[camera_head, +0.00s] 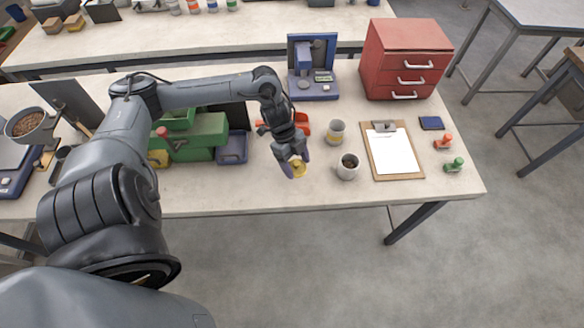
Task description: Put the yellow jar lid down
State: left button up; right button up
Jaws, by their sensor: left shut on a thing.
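The yellow jar lid (299,170) is small and round, and shows near the front edge of the table, right of the middle of the head view. My left gripper (294,168) reaches down from above and is shut on the lid. The fingers hide part of the lid, and I cannot tell whether it touches the table top (230,190). My right gripper does not show.
A grey cup with dark contents (347,168) stands just right of the lid. Further right are a clipboard (391,155), a red stamp (443,141) and a green stamp (454,165). A green machine (195,135) and a blue bin (233,149) stand left. The table front between them is clear.

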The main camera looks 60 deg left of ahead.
aim_at(290, 162)
pick_arm(q)
jog(key=shift+s+a+f, duration=0.3)
jog(key=shift+a+f, duration=0.3)
jog(key=shift+a, duration=0.3)
jog(key=shift+f+b, duration=0.35)
jog(key=shift+f, duration=1.65)
jog(key=shift+f, duration=0.15)
jog(key=o, duration=1)
